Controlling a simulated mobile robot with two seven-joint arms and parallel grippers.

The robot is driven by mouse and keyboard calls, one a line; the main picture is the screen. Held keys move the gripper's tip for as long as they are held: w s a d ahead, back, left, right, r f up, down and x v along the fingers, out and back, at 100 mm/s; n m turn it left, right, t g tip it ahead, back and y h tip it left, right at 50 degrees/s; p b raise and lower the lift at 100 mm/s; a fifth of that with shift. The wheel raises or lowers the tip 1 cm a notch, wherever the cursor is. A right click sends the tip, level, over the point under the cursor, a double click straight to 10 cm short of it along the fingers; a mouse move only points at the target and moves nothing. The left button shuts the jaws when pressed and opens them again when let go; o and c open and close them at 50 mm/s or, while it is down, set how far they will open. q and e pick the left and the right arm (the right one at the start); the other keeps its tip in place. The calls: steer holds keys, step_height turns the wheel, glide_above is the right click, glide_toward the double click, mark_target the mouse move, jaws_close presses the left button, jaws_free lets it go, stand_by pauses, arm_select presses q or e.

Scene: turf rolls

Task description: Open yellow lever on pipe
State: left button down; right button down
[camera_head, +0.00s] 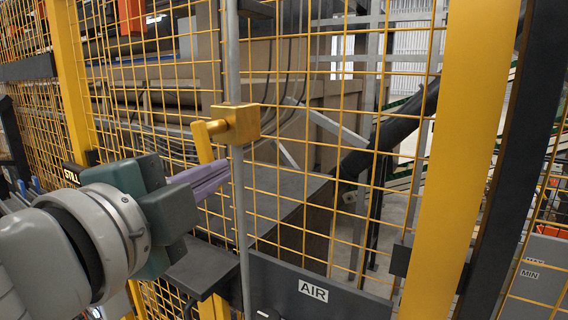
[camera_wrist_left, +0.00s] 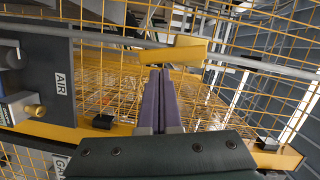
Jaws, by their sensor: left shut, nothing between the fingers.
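The yellow lever (camera_head: 203,141) is on a yellow valve block (camera_head: 241,122) on a thin grey upright pipe (camera_head: 235,60). The lever hangs down and slightly right from the block's left side. My left gripper (camera_head: 224,170) comes in from the left, its purple fingers together and empty. Its tips are just below the lever's lower end, near the pipe; I cannot tell whether they touch. In the left wrist view the yellow lever (camera_wrist_left: 160,55) lies across just beyond the fingertips (camera_wrist_left: 158,72), and the pipe (camera_wrist_left: 250,65) runs sideways. My right gripper is not in view.
A yellow wire mesh fence (camera_head: 300,200) stands close behind the pipe. A thick yellow post (camera_head: 445,160) is at the right. A dark panel with an AIR label (camera_head: 313,290) is below. Another yellow post (camera_head: 70,80) is at the left.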

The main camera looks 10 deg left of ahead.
arm_select(q)
steer(key=m, duration=0.1)
steer(key=a+m+b, duration=0.1)
steer(key=a+f+b, duration=0.1)
steer(key=shift+w+m+t, duration=0.3)
steer(key=shift+w+m, duration=0.05)
steer(key=shift+m, duration=0.05)
